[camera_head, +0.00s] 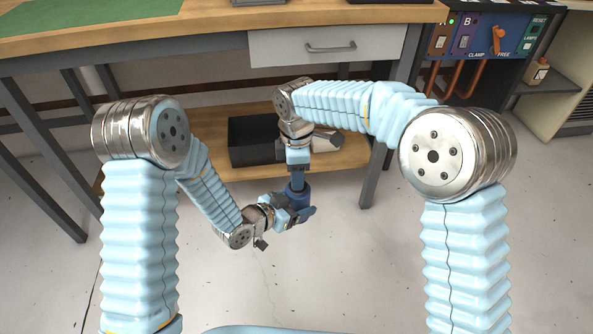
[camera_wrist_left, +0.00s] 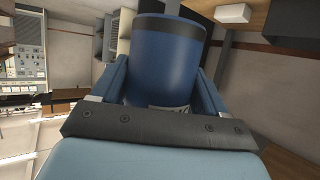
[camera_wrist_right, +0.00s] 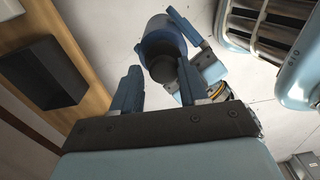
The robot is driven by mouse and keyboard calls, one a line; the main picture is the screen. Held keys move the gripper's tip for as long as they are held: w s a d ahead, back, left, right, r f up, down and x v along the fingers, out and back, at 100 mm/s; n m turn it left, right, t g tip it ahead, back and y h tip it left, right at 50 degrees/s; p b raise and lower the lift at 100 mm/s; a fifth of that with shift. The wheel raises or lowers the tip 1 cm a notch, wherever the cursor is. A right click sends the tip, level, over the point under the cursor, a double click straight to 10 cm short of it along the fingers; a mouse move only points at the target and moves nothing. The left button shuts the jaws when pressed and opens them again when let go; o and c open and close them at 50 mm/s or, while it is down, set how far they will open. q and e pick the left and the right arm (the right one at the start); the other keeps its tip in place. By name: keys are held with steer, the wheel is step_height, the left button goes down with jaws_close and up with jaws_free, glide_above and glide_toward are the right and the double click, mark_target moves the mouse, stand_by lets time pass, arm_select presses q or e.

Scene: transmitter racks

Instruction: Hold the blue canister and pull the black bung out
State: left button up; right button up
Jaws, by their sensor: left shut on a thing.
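The blue canister (camera_head: 297,189) is off the floor, between my two grippers in the head view. My left gripper (camera_head: 297,214) is shut on it from the side. In the left wrist view the canister (camera_wrist_left: 165,58) fills the space between both fingers. In the right wrist view the canister (camera_wrist_right: 157,33) shows its end with the round black bung (camera_wrist_right: 163,68) facing my right gripper (camera_wrist_right: 157,82). My right gripper is open, with a finger on each side of the bung. The right finger looks close to the bung; contact cannot be told. The bung is hidden in the head view.
A workbench with a drawer (camera_head: 328,46) stands behind. Its low wooden shelf (camera_head: 345,158) holds a black open bin (camera_head: 250,140) close behind my right gripper. A bench leg (camera_head: 378,172) stands to the right. The floor in front is clear.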

jaws_close()
steer(key=shift+r, duration=0.25)
steer(key=shift+r, duration=0.85)
steer(key=shift+r, duration=0.1)
